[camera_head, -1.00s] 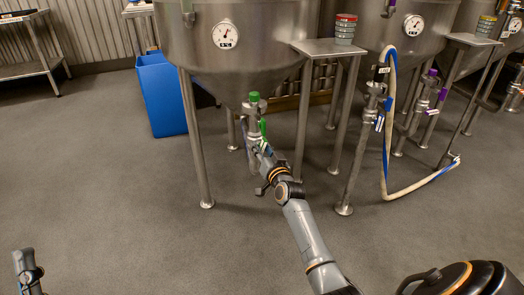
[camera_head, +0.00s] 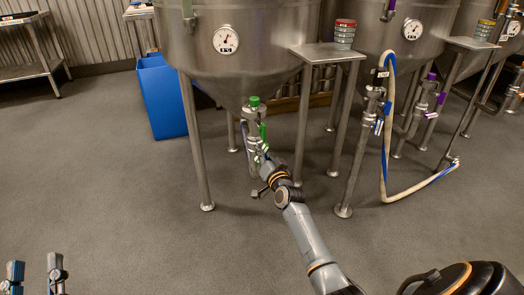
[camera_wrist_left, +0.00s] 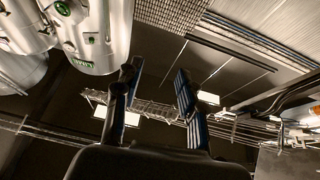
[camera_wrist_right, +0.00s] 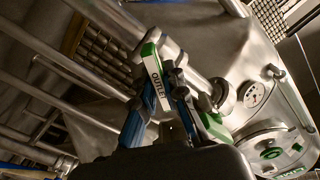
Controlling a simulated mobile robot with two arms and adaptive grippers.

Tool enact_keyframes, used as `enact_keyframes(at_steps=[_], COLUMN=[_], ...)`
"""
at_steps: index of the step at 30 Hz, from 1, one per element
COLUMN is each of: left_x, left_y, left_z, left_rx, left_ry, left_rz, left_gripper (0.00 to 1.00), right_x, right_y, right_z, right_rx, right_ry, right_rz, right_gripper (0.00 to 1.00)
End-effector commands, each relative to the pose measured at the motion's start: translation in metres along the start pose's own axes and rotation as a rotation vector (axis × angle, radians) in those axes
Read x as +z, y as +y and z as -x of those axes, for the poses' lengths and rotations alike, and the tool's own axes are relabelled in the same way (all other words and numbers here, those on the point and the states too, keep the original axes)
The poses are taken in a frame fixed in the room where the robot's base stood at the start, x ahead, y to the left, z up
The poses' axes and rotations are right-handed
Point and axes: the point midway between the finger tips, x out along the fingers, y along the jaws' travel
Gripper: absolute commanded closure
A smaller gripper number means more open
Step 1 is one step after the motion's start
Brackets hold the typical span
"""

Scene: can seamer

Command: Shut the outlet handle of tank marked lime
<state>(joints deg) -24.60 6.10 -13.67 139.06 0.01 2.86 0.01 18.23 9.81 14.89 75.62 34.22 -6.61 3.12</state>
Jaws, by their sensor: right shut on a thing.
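The lime tank (camera_head: 220,65) is a steel cone-bottomed tank at the upper middle of the head view. Its green-marked outlet valve (camera_head: 254,108) hangs under the cone. The outlet handle (camera_head: 262,132) is green and stands beside the valve pipe; in the right wrist view its white label (camera_wrist_right: 156,78) reads "OUTLET". My right gripper (camera_head: 261,152) is at the handle; in the right wrist view its fingers (camera_wrist_right: 160,103) are closed around it, partly hiding it. My left gripper (camera_head: 36,272) is empty, fingers apart, at the lower left, far from the tank.
A blue bin (camera_head: 163,95) stands left of the tank. Tank legs (camera_head: 197,140) flank the valve. A side shelf (camera_head: 318,50) holds stacked tins (camera_head: 345,33). A hose (camera_head: 387,150) hangs from the neighbouring tank's outlet. The floor at left is clear.

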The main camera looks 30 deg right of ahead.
Motion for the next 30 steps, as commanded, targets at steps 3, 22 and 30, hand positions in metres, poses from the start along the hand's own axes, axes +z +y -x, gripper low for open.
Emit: enact_keyframes(at_steps=[3, 22, 30], left_x=[0.019, 0.038, 0.038], left_y=[-0.003, -0.006, -0.005], left_z=[0.001, 0.006, 0.006], left_rx=[-0.006, -0.011, -0.011], left_ry=[-0.119, -0.222, -0.22], left_rz=[-0.005, -0.009, -0.008], left_gripper=[0.6, 0.6, 0.6], right_x=[-0.001, 0.0, 0.0], right_y=[0.0, 0.001, 0.001], right_z=[0.0, 0.0, 0.0], right_rx=[0.001, 0.001, 0.001], right_ry=[-0.002, 0.0, -0.001], right_rz=[-0.1, -0.214, -0.213], right_gripper=[1.0, 0.65, 0.65])
